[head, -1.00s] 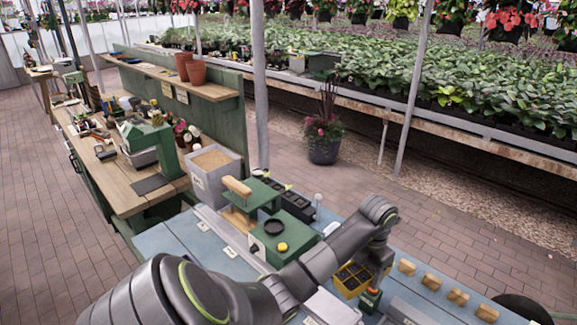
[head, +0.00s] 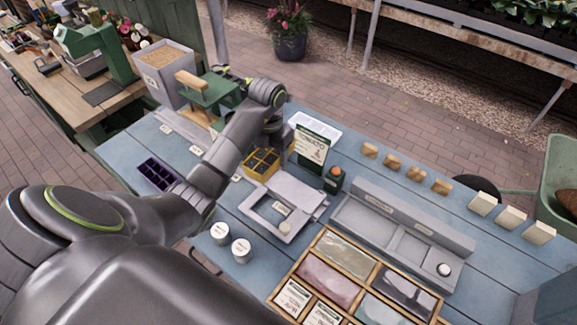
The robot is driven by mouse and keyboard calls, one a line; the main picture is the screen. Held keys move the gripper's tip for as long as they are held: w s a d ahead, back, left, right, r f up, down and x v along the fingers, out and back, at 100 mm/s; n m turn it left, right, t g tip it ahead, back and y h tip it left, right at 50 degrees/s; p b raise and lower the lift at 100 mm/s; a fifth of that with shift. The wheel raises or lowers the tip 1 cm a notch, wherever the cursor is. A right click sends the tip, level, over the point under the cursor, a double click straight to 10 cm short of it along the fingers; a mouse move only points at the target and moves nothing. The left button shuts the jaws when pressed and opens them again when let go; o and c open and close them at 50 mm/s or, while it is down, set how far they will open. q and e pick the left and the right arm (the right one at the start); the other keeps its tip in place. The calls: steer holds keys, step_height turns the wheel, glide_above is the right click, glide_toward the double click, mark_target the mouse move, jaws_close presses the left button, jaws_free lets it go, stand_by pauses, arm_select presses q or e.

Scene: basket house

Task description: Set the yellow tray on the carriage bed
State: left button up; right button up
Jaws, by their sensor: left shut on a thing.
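The yellow tray (head: 262,164), divided into small cells with dark contents, is at the middle of the blue table in the head view. My left gripper (head: 278,150) is at the tray's back right edge and is shut on it; its fingertips are mostly hidden. I cannot tell whether the tray is touching the table. A pale grey fixture with a square opening (head: 262,207) is just in front of the tray; I cannot tell for sure which part is the carriage bed. My right gripper is not in view.
A dark purple tray (head: 157,174) lies to the left. Two white pots (head: 241,250) stand in front, near a wooden sectioned box (head: 327,237). A green sign (head: 312,148) and small bottle (head: 334,181) are close on the right. Wooden blocks (head: 416,174) line the back edge.

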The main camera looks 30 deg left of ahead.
mark_target(292, 189)
arm_select(q)
step_height(292, 189, down, 3)
steer(key=n+b, duration=0.1)
steer(key=b, duration=0.1)
steer(key=shift+d+f+b, duration=0.1)
steer(key=shift+f+b, duration=0.1)
steer(key=shift+b, duration=0.15)
steer(key=w+d+f+n+b, duration=0.1)
steer(key=w+d+n+b, duration=0.3)
steer(key=n, duration=1.2)
steer(key=f+b, duration=0.1)
steer(key=f, duration=0.1)
steer(key=f+b, duration=0.2)
steer(key=f, duration=0.1)
steer(key=s+f+b, duration=0.1)
steer(key=f+b, duration=0.1)
steer(key=shift+d+f, duration=0.3)
steer(key=shift+d, duration=0.1)
steer(key=shift+s+f+b, duration=0.1)
steer(key=shift+f+b, duration=0.6)
steer(key=o, duration=1.5)
steer(key=shift+c, duration=0.2)
steer(key=shift+r, duration=0.15)
